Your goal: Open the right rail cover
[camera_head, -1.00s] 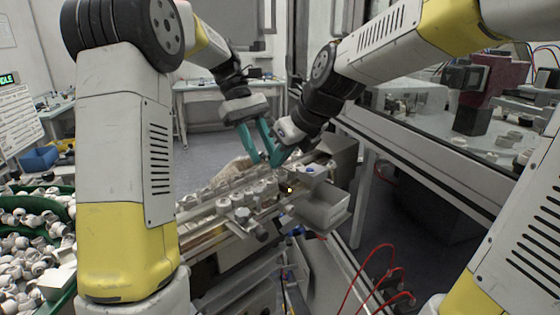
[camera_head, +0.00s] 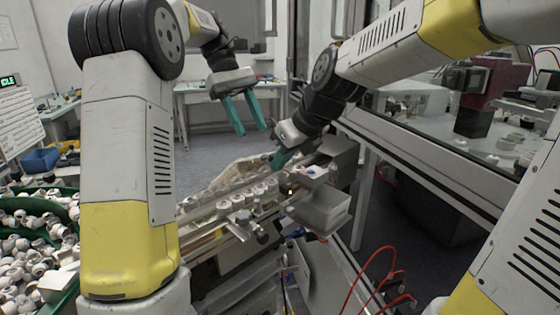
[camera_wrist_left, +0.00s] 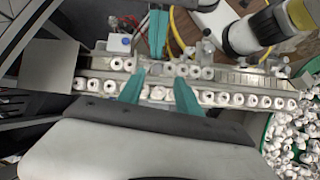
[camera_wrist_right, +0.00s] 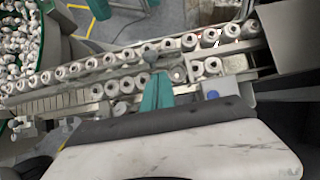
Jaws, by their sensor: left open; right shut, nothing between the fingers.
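The rail (camera_head: 215,215) runs diagonally across the middle of the head view, with white caps lined up along it. In the left wrist view the rail (camera_wrist_left: 225,86) holds rows of caps, and in the right wrist view the rail (camera_wrist_right: 50,92) also carries caps. I cannot clearly make out the right rail cover or its position. My left gripper (camera_head: 251,130) is open and empty, raised above and behind the rail. My right gripper (camera_head: 276,165) is shut and empty, with its fingertips low over the rail's far part; it also shows in the right wrist view (camera_wrist_right: 157,92).
A green-rimmed container of loose white caps (camera_head: 30,235) stands at the left. A glass-topped machine bench (camera_head: 430,140) lies at the right, and red hoses (camera_head: 365,265) curve below it.

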